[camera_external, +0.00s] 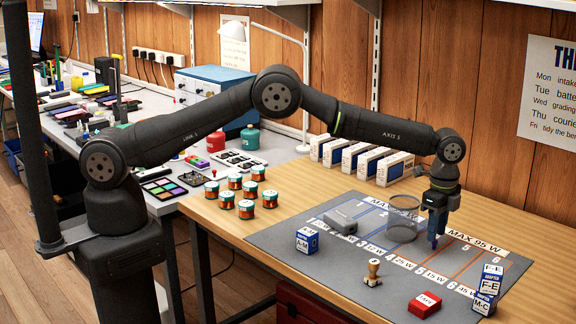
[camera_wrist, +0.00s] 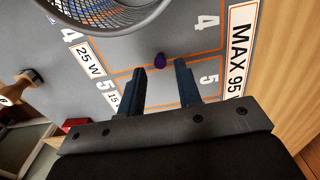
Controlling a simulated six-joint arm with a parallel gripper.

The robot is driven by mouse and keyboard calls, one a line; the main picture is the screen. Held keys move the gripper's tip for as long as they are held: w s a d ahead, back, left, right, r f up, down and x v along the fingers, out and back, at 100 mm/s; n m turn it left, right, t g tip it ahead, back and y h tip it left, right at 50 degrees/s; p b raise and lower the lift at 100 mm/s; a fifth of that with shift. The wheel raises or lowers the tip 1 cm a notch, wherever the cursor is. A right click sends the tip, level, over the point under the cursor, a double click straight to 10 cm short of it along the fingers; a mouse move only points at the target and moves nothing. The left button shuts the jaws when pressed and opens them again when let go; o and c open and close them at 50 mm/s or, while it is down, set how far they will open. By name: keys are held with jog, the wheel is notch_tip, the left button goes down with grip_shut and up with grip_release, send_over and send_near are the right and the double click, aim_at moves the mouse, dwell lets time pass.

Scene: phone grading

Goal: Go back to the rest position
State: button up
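My gripper (camera_external: 435,232) hangs pointing down over the right part of the grey mat (camera_external: 345,262), just right of a mesh cup (camera_external: 403,228). In the wrist view my gripper (camera_wrist: 161,70) shows two dark fingers spread apart with nothing held between them. The mesh cup (camera_wrist: 112,18) also shows at the top left of the wrist view. My arm stretches out from its base at the left, over the table.
A grey block (camera_external: 341,220), blue-and-white boxes (camera_external: 307,241), a small wooden-handled stamp (camera_external: 373,272) and a red box (camera_external: 425,304) stand on the mat. Several green-and-orange jars (camera_external: 246,190) stand left of it. White boxes (camera_external: 361,158) line the back, and a lamp (camera_external: 303,95) stands behind.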

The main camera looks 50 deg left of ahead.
jog(key=shift+r, duration=0.55)
